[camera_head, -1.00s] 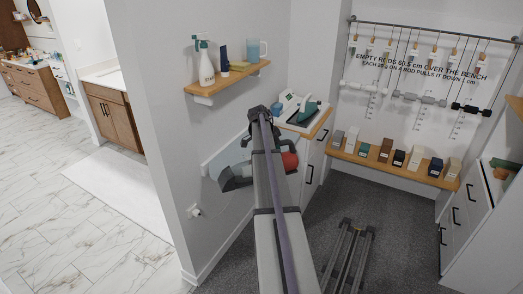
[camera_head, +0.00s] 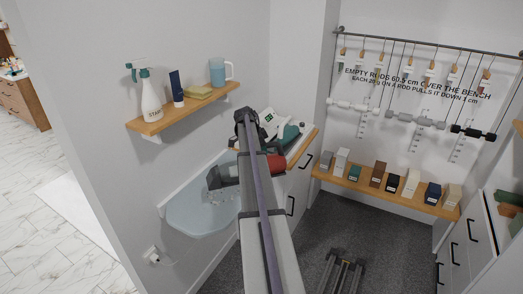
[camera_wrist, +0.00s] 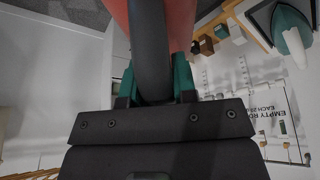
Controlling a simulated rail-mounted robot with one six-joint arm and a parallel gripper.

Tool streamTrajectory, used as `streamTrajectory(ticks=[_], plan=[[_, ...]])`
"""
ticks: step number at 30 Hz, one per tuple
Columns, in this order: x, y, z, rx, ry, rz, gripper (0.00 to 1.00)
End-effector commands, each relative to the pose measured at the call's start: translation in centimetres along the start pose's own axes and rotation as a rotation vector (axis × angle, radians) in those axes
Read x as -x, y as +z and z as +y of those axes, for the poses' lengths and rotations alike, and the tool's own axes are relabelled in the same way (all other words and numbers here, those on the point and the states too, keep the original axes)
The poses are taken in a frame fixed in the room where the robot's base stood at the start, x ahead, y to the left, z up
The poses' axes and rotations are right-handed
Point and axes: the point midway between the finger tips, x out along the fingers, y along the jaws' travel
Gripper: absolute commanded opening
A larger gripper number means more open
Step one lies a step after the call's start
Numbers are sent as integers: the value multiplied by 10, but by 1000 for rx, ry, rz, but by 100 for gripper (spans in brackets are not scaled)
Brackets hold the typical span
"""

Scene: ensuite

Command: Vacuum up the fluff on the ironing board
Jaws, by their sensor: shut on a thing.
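The pale blue ironing board (camera_head: 185,213) juts from the wall at centre left in the head view. Small grey specks, apparently the fluff (camera_head: 217,196), lie on it below the vacuum's nozzle. The red and dark grey hand vacuum (camera_head: 276,164) points left, its dark nozzle over the board's far part; I cannot tell if it touches. It also fills the top of the wrist view as a red body (camera_wrist: 181,22) with a dark handle. My gripper (camera_wrist: 154,88) is shut on that handle between its teal fingers. In the head view my own arm hides the gripper and part of the vacuum.
A wall shelf (camera_head: 150,127) with a spray bottle (camera_head: 151,100) and a blue mug (camera_head: 218,72) hangs above the board. A teal iron (camera_head: 289,134) stands on the counter behind. A bench (camera_head: 340,180) with several boxes is at right. A socket (camera_head: 152,254) is below the board.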

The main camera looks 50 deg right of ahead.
Motion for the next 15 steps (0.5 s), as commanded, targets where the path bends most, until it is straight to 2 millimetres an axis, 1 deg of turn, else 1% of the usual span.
streamTrajectory(ticks=[8,11,15], plan=[[-2,1,1,-27,5,0,0],[-9,4,1,-26,5,1,0],[-26,11,1,-26,5,1,0]])
